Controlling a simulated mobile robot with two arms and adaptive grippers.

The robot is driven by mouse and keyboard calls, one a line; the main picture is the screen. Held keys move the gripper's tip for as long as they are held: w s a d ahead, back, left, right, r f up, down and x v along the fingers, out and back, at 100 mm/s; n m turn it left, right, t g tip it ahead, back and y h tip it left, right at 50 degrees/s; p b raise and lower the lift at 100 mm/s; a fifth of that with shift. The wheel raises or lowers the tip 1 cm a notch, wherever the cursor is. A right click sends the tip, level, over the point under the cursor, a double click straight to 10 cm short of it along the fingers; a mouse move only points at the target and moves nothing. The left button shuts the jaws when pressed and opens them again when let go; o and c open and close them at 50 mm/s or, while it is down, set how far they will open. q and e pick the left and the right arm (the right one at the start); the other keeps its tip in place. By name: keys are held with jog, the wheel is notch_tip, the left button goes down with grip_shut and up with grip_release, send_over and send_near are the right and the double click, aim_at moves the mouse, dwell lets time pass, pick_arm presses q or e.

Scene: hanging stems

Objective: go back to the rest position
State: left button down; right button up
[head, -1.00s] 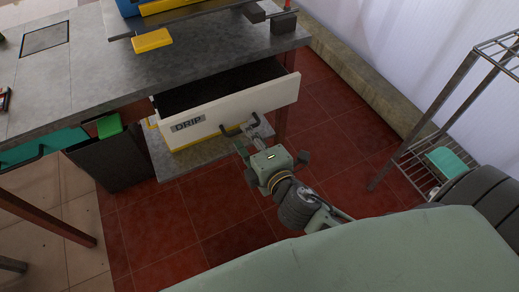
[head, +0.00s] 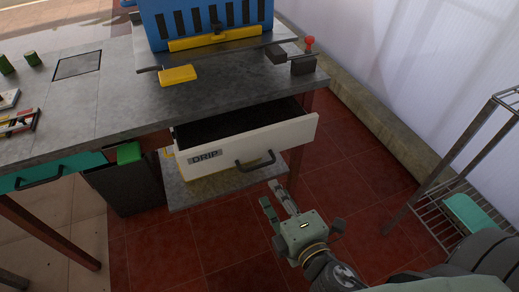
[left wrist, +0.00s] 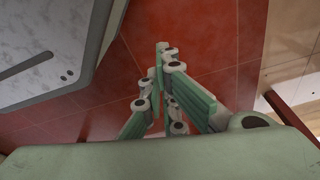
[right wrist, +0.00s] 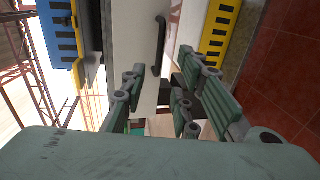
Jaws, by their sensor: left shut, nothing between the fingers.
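My right gripper (head: 275,193) is in front of the pulled-out white drawer (head: 290,136) labelled DRIP. Its fingers are apart and empty, a little short of the drawer's dark handle (head: 256,165). The right wrist view shows the spread fingers (right wrist: 162,75) with the handle (right wrist: 159,45) beyond them, not between them. My left gripper (left wrist: 163,52) shows only in the left wrist view, over red floor tiles. Its fingers are together with nothing between them. The left arm is out of the head view.
The grey workbench (head: 110,100) carries a blue rack (head: 208,18) and a yellow block (head: 178,75). A dark bin (head: 128,187) stands beneath it. A wire shelf (head: 440,185) stands at right. Red floor (head: 215,235) is open in front of the drawer.

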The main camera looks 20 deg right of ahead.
jog(key=shift+f, duration=0.1)
